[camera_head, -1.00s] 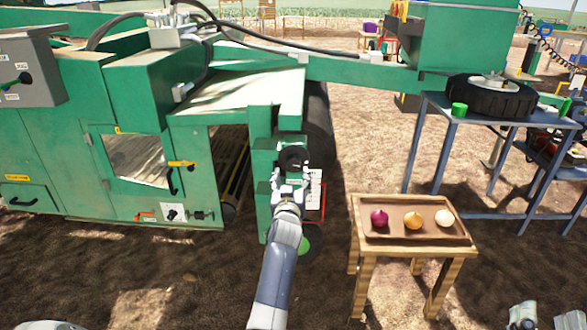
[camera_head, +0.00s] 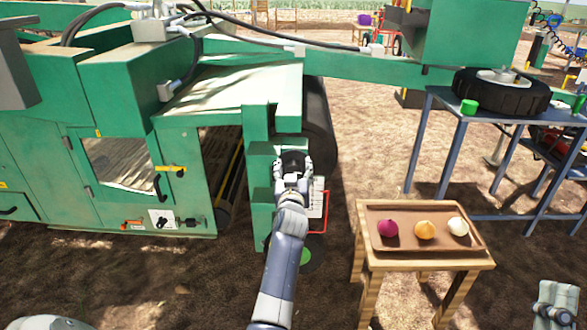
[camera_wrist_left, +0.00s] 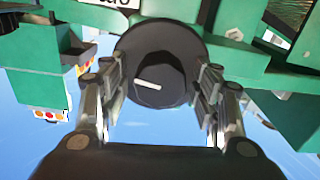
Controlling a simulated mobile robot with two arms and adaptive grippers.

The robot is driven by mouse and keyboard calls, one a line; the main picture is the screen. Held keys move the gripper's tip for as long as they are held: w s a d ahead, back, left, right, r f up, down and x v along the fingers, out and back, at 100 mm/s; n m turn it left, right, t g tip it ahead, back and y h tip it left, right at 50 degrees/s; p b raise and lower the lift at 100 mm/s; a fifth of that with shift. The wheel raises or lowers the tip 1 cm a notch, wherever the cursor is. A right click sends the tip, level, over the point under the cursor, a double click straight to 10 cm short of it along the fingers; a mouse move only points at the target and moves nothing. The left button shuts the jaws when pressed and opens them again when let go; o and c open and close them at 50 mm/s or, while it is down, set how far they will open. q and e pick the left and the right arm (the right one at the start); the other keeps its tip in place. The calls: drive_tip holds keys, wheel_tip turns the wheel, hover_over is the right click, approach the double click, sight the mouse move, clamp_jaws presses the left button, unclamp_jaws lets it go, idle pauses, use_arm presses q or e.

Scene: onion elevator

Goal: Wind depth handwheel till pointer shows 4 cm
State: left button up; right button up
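The black handwheel (camera_head: 293,157) sits on the green machine's post. In the left wrist view it is a dark disc with a raised hub (camera_wrist_left: 158,75) bearing a short white mark. My left gripper (camera_head: 293,168) is at the handwheel. In the left wrist view its fingers (camera_wrist_left: 160,92) are spread, one on each side of the hub; I cannot tell whether they touch it. A white scale plate (camera_head: 317,197) is just right of the gripper; its pointer and numbers are too small to read. My right gripper (camera_head: 556,300) shows at the lower right, its fingers unclear.
A wooden table (camera_head: 363,255) with a tray (camera_head: 405,252) of three onions stands right of my left arm. A blue metal table (camera_head: 436,98) holding a black wheel (camera_head: 500,90) is behind it. The green machine (camera_head: 90,190) fills the left. Bare soil lies between.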

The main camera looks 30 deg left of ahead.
use_arm(q)
drive_tip(key=c, duration=0.8)
use_arm(e)
drive_tip(key=shift+w+h, duration=0.1)
drive_tip(key=shift+h, duration=0.2)
use_arm(q)
drive_tip(key=shift+m, duration=0.3)
drive_tip(key=m+p, duration=0.1)
drive_tip(key=m, duration=0.2)
drive_tip(key=shift+m, duration=0.4)
drive_tip(key=m+p, duration=0.1)
drive_tip(key=m, duration=0.2)
drive_tip(key=shift+m, duration=0.3)
drive_tip(key=m, duration=0.4)
drive_tip(key=shift+w+d+p, duration=0.1)
drive_tip(key=shift+p, duration=0.2)
drive_tip(key=shift+f+m+p, duration=0.15)
drive_tip(key=shift+m+p, duration=0.2)
drive_tip(key=shift+m, duration=1.55)
use_arm(e)
drive_tip(key=w+f+g+h, duration=0.1)
drive_tip(key=w+f+g, duration=0.1)
drive_tip(key=f+g, duration=0.2)
drive_tip(key=w+f+g+h, duration=0.1)
drive_tip(key=w+f+g, duration=0.2)
drive_tip(key=f, duration=0.6)
drive_tip(key=shift+d+f+g+h, duration=0.2)
drive_tip(key=shift+g+h, duration=0.2)
drive_tip(key=shift+g, duration=0.2)
